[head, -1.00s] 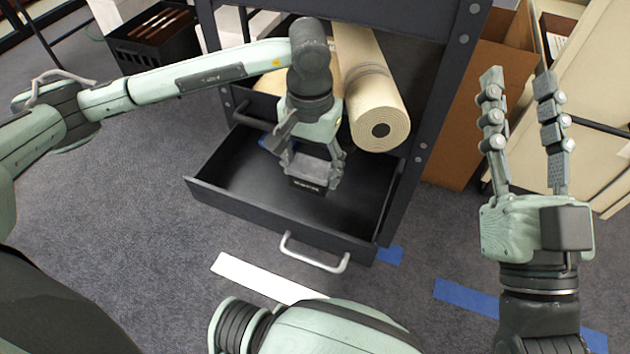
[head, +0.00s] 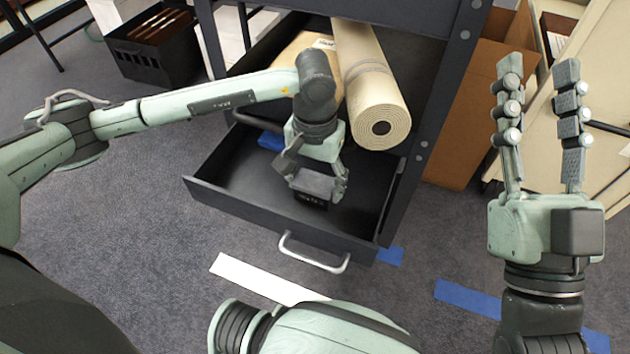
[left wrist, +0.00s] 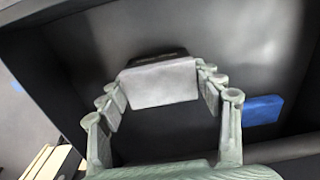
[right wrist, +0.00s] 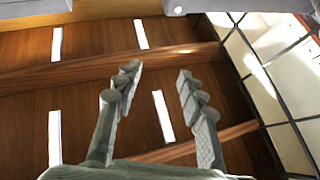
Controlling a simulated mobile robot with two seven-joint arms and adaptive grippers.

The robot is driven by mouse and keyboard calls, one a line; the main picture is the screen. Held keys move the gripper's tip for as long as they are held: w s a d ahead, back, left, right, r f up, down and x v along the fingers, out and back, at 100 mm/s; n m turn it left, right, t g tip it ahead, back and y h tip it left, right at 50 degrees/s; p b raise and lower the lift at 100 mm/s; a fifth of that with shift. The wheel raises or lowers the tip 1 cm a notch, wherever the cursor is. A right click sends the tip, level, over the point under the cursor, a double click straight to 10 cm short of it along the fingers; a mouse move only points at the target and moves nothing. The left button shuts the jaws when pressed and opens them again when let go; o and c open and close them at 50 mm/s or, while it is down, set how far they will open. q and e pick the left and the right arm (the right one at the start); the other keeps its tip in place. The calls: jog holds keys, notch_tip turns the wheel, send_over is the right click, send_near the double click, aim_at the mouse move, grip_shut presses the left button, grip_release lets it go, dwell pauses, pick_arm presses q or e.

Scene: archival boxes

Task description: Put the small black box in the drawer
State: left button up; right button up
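The small black box (head: 314,187) is between the fingers of my left gripper (head: 314,178), inside the open drawer (head: 262,209). Its top face looks grey and its front face dark. In the left wrist view the box (left wrist: 162,82) sits between the fingertips, with a finger against each side. I cannot tell whether its underside touches the drawer floor. My right gripper (head: 541,110) is open and empty, raised to the right of the drawer, and its spread fingers also show in the right wrist view (right wrist: 158,83).
A blue item (head: 271,140) lies at the drawer's back left. A rolled beige mat (head: 372,90) and a tan box (head: 305,62) lie in the compartment above. The drawer handle (head: 313,256) faces me. A brown carton (head: 470,120) stands right of the cabinet.

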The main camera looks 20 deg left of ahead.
aim_at(315, 182)
pick_arm(q)
jog(key=o, duration=0.3)
pick_arm(e)
jog(key=shift+r, duration=0.1)
pick_arm(q)
jog(key=shift+r, duration=0.15)
pick_arm(e)
jog(key=shift+w, duration=0.1)
pick_arm(q)
notch_tip(315, 182, up, 12)
jog(key=shift+r+p, duration=0.1)
jog(key=shift+p, duration=0.75)
pick_arm(e)
jog(key=f+g, duration=0.2)
jog(key=w+a+f, duration=0.1)
jog(key=shift+a+f+g, duration=0.1)
jog(key=shift+f+g, duration=0.1)
jog(key=shift+g, duration=0.2)
